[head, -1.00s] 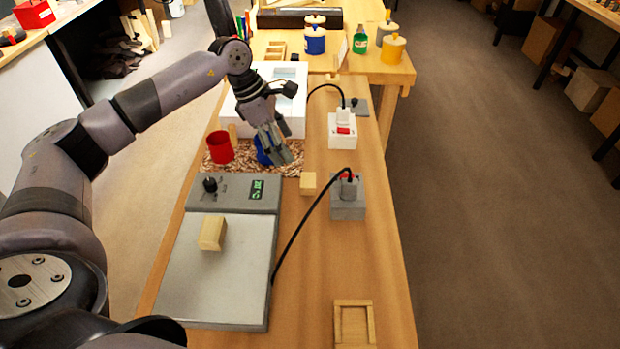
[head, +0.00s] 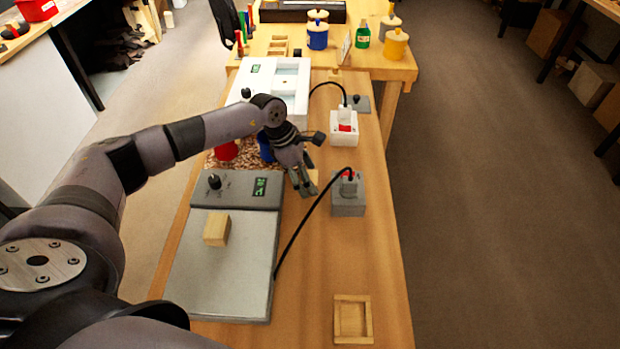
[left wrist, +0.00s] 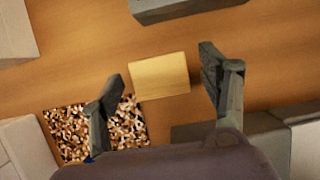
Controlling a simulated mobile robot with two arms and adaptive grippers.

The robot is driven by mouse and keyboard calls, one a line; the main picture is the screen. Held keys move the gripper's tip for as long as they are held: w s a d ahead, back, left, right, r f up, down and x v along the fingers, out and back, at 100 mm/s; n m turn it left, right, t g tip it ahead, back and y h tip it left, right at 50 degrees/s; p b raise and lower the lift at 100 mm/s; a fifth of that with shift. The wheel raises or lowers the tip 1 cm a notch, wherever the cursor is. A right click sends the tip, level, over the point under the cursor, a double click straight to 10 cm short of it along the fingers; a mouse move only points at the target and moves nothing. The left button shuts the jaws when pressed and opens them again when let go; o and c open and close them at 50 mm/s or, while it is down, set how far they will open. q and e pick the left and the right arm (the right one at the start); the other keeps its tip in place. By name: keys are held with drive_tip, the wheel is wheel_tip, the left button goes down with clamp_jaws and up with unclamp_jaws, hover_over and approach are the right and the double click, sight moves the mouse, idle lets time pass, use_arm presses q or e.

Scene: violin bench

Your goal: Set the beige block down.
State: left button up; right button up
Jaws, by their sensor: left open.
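A beige block (left wrist: 160,76) rests on the wooden bench and shows between the two fingers of my left gripper in the left wrist view. My left gripper (head: 304,189) is open above it, and the fingers do not touch the block. In the head view the gripper hides most of this block. A second beige block (head: 216,229) lies on the grey plate (head: 225,280) of the device on the bench. My right gripper is not in view.
A black cable (head: 304,215) arches from the grey socket box (head: 348,195) close to my left gripper. A speckled mat (left wrist: 70,130) with a red cup (head: 226,151) and a blue cup lies behind. A shallow wooden tray (head: 353,338) stands at the front right.

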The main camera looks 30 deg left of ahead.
use_arm(q)
drive_tip(key=c, duration=1.2)
drive_tip(key=shift+r, duration=0.1)
